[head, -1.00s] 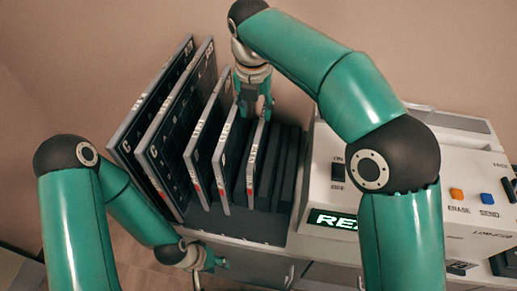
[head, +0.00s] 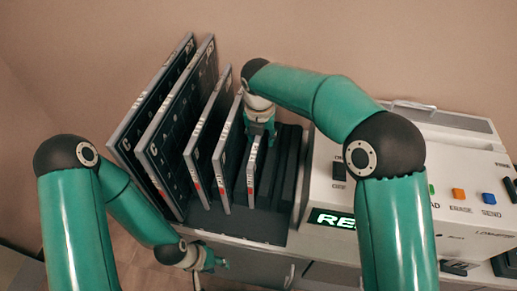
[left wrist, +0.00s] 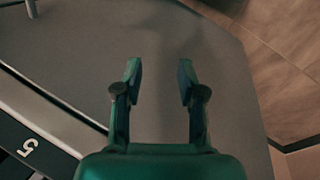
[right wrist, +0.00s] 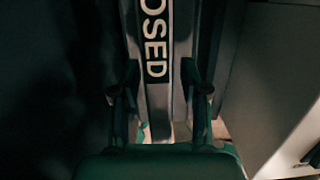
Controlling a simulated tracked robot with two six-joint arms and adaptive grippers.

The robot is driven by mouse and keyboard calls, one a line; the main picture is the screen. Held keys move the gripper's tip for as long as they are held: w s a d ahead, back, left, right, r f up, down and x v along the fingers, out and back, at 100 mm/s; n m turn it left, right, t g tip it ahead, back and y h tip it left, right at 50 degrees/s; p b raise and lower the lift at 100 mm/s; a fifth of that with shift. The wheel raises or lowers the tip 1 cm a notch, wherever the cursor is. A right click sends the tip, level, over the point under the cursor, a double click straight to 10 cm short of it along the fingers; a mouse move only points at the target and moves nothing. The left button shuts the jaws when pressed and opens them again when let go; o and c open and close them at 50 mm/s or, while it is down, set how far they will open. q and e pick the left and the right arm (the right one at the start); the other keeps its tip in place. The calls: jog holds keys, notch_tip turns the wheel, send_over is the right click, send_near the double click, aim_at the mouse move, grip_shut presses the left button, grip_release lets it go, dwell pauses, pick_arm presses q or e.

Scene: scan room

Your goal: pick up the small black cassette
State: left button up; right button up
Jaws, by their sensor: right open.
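The small black cassette (head: 252,178) stands upright at the right end of the row in the rack, a pale label along its edge. My right gripper (head: 260,132) is low over its rear part. In the right wrist view the label edge of the cassette (right wrist: 157,45), lettered "OSED", runs between the open fingers of my right gripper (right wrist: 160,82). Contact cannot be made out. My left gripper (head: 214,264) is low in front of the rack, away from the cassettes. In the left wrist view its fingers (left wrist: 158,78) are apart and empty over a grey surface.
Two large cassettes (head: 180,135) and two medium ones (head: 207,140) stand left of the small one. Dark empty slots (head: 289,165) lie to its right. A white reader (head: 325,190) with a green display and coloured buttons stands right of the rack.

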grip_shut()
jog(key=shift+r, duration=0.2)
dwell(0.6)
notch_tip(320, 180, up, 11)
jog(key=shift+r+p, duration=0.2)
jog(key=shift+p, duration=0.45)
notch_tip(320, 180, up, 8)
jog(key=p, duration=0.3)
jog(key=shift+r, duration=0.2)
